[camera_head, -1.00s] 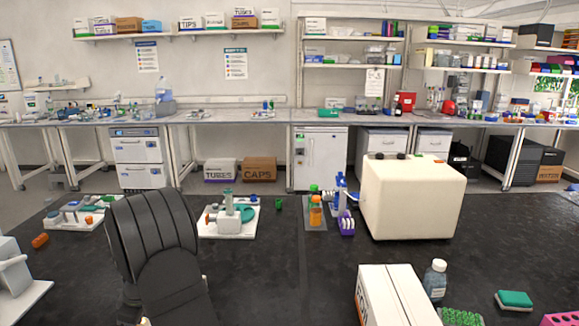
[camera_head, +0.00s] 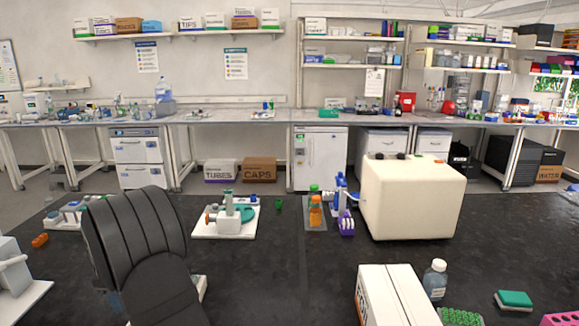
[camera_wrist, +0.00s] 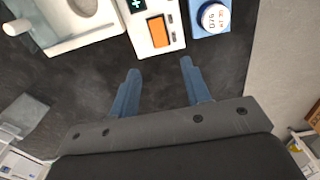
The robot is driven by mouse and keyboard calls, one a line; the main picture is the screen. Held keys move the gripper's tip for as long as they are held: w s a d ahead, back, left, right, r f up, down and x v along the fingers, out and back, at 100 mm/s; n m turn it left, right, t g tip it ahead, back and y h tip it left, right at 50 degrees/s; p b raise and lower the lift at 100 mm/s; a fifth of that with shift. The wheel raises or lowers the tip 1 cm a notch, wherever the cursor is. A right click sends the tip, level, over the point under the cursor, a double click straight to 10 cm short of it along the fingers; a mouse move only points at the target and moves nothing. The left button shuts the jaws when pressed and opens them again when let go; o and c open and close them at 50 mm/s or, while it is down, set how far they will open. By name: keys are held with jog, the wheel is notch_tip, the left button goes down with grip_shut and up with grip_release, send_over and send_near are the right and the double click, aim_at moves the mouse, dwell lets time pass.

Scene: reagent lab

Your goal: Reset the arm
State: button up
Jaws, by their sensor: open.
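My gripper (camera_wrist: 160,82) shows in the wrist view with its two blue fingers spread apart and nothing between them. It hangs over the black bench top (camera_wrist: 80,75). Ahead of the fingertips is a white device with an orange panel (camera_wrist: 158,32), apart from them. In the head view my dark, ribbed arm stands at the left over the bench (camera_head: 320,270) and hides what is behind it; the fingers cannot be seen there.
A white board with a green-topped device (camera_head: 245,230) and a large cream box (camera_head: 415,205) stand on the bench. A white carton (camera_head: 385,295), a bottle (camera_head: 435,280) and a green sponge (camera_head: 514,299) are at the front right. The bench middle is clear.

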notch_tip(320, 180, up, 7)
jog(key=d+y, duration=0.1)
jog(key=d, duration=0.1)
jog(key=shift+d, duration=0.15)
jog(key=shift+f, duration=0.1)
dwell(2.3)
jog(key=o, duration=0.6)
jog(key=shift+d, duration=0.1)
jog(key=shift+c, duration=0.2)
jog(key=o, duration=0.7)
jog(key=shift+s+d+r+m, duration=0.25)
jog(key=shift+d+r+m, duration=0.2)
jog(key=shift+m, duration=0.15)
jog(key=shift+s+d+r+m, duration=0.25)
jog(key=shift+d+r+m, duration=0.2)
jog(key=shift+m, duration=0.15)
jog(key=s+d+r+m+h, duration=0.1)
jog(key=s+d+r+m, duration=0.25)
jog(key=d+m, duration=0.35)
jog(key=s+d+r+m, duration=0.2)
jog(key=s+d+m, duration=0.3)
jog(key=m, duration=0.4)
jog(key=f, duration=0.6)
jog(key=w+f, duration=0.1)
jog(key=f, duration=0.2)
jog(key=shift+d, duration=0.3)
jog(key=shift+r, duration=0.1)
